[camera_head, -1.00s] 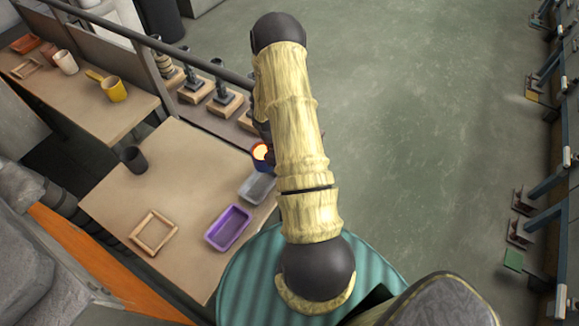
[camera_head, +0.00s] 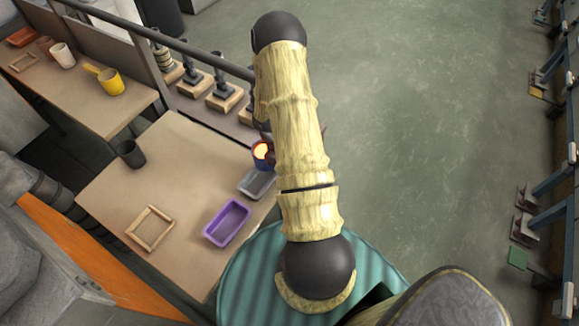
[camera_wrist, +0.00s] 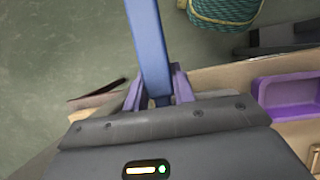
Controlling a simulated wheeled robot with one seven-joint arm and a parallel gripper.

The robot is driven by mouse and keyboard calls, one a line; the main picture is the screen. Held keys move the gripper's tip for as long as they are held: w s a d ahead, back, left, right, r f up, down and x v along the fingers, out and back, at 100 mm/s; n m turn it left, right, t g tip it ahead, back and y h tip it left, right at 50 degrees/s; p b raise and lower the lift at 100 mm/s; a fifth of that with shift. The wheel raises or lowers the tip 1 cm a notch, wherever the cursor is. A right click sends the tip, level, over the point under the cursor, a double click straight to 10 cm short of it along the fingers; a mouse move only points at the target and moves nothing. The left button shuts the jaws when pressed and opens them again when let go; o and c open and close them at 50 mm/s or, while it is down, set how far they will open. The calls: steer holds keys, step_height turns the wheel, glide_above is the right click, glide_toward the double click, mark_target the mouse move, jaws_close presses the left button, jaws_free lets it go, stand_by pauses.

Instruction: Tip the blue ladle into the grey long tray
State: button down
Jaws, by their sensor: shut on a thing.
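The blue ladle (camera_head: 261,164) shows in the head view with glowing orange contents at its mouth, partly hidden behind my arm. Its cup is right by the far end of the grey long tray (camera_head: 256,184), and I cannot tell whether it is over the rim. The tray lies on the near table, its right side close to my arm. In the wrist view my gripper (camera_wrist: 158,92) is shut on the ladle's blue handle (camera_wrist: 150,45). The cup and the grey tray are out of the wrist view. My arm hides the gripper in the head view.
A purple tray (camera_head: 228,222) lies close to the grey tray. A wooden frame (camera_head: 150,228) and a dark cup (camera_head: 130,154) are farther left on the table. A dark rail (camera_head: 165,42) runs behind.

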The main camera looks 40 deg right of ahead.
steer(key=shift+w+d+f+t+h+b, duration=0.1)
steer(key=shift+t+h+b, duration=0.4)
steer(key=shift+b, duration=1.65)
steer(key=shift+h, duration=0.3)
steer(key=shift+b, duration=0.7)
steer(key=shift+d+m+h+b, duration=0.15)
steer(key=shift+m+h+b, duration=0.5)
steer(key=shift+b, duration=1.95)
steer(key=shift+n+h, duration=0.25)
steer(key=shift+h, duration=0.1)
steer(key=shift+t+h+b, duration=0.5)
steer(key=shift+h+b, duration=0.6)
steer(key=shift+b, duration=3.15)
